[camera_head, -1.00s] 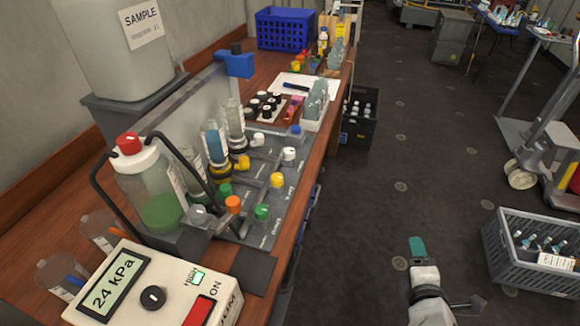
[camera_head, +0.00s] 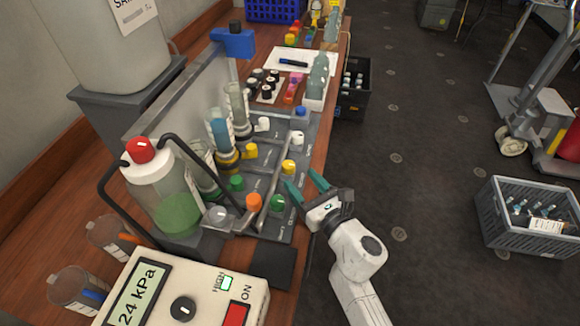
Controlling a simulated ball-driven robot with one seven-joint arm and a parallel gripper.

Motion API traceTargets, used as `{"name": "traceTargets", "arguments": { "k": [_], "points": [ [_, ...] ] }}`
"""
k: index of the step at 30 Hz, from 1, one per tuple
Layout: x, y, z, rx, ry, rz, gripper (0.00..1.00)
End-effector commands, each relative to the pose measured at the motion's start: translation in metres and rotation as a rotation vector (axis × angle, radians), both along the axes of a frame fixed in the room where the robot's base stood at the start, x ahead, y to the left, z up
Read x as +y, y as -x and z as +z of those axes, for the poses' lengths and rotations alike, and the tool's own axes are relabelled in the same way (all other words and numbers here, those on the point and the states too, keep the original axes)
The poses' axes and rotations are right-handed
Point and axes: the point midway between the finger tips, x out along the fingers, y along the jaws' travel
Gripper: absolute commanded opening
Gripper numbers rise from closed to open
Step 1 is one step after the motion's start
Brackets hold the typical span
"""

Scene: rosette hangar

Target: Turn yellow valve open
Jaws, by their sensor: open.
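A yellow valve knob (camera_head: 288,167) stands at the right side of the grey valve manifold (camera_head: 268,232), among white, orange, green and blue knobs. A second yellow knob (camera_head: 251,151) sits further left, by the base of an upright tube. My gripper (camera_head: 304,182) is open and empty at the bench's right edge. Its teal fingers point up and left, with the left fingertip just below and beside the right-hand yellow knob. I cannot tell whether that fingertip touches it. The knobs' exact turn positions are too small to read.
Green (camera_head: 277,202) and orange (camera_head: 254,201) knobs stand close by. A bottle of green liquid (camera_head: 166,190) and a pump box reading 24 kPa (camera_head: 205,283) are at left and front. Grey (camera_head: 490,222) and black crates stand on the floor; much floor is clear.

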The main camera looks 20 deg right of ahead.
Motion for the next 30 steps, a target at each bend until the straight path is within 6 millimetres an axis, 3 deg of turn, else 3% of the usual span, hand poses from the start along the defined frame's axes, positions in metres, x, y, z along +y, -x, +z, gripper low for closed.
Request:
{"name": "traceTargets", "arguments": {
  "k": [3, 9, 22, 30],
  "points": [
    [0.003, -0.022, 0.0, -0.002, -0.001, 0.0, 0.61],
    [0.007, -0.047, -0.001, -0.001, -0.001, 0.0, 0.61],
    [0.009, -0.056, 0.0, 0.001, -0.002, -0.001, 0.61],
    [0.009, -0.056, 0.0, 0.0, -0.002, -0.001, 0.36]
  ]
}}
